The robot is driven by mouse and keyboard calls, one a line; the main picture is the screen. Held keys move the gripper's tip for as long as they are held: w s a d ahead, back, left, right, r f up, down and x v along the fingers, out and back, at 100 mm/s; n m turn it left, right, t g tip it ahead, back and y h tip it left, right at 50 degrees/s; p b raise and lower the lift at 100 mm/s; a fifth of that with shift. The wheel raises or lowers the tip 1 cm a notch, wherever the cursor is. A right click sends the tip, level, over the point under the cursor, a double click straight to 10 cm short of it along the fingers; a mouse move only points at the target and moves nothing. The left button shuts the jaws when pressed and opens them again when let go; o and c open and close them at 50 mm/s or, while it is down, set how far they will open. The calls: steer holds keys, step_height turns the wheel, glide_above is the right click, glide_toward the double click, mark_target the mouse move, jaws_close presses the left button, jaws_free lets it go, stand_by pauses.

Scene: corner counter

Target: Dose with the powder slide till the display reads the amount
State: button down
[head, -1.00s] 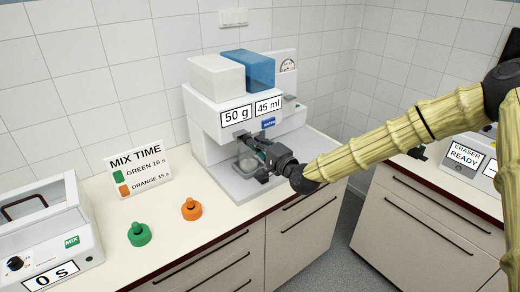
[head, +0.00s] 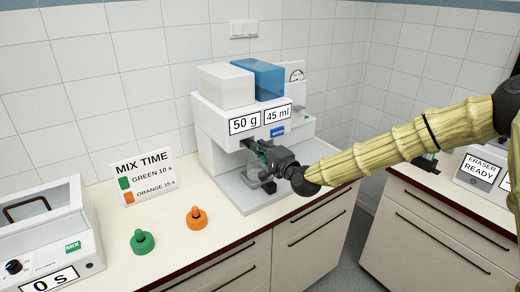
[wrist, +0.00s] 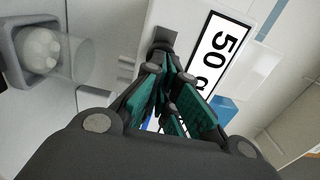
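In the wrist view the teal-padded fingers (wrist: 168,78) come close together at the tips. A dark grey tab (wrist: 165,38), perhaps the powder slide, lies just beyond the tips. I cannot tell whether they touch it. A clear cup (wrist: 72,60) with white powder in its grey-rimmed end (wrist: 38,45) shows at the left.
The MIX TIME sign (head: 145,175) says green 10 s, orange 15 s. A green knobbed piece (head: 142,241) and an orange one (head: 197,217) stand on the counter. A mixer (head: 50,240) reading 0 s is at left.

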steer(key=b+v, duration=0.4)
steer(key=v, duration=1)
steer(key=s+d+f+n+g+h, duration=0.1)
steer(key=s+f+n+g+h, duration=0.15)
steer(key=s+f, duration=0.7)
steer(key=s+f+n+g+h, duration=0.1)
steer(key=s+f+g, duration=0.25)
steer(key=f, duration=1.15)
steer(key=s+d+f+n+g+h, duration=0.1)
steer(key=s+f+g, duration=0.1)
steer(key=s+f, duration=0.75)
steer(key=s+d+f+n+g+h, duration=0.2)
steer(key=s+d+f, duration=0.5)
steer(key=s, duration=0.5)
steer(key=s+d+f+n+g+h, duration=0.3)
steer(key=s+d+f, duration=0.5)
steer(key=s, duration=0.4)
steer(key=shift+f+n+g+h, duration=0.35)
steer(key=shift+g+h, duration=0.2)
steer(key=shift+g, duration=0.25)
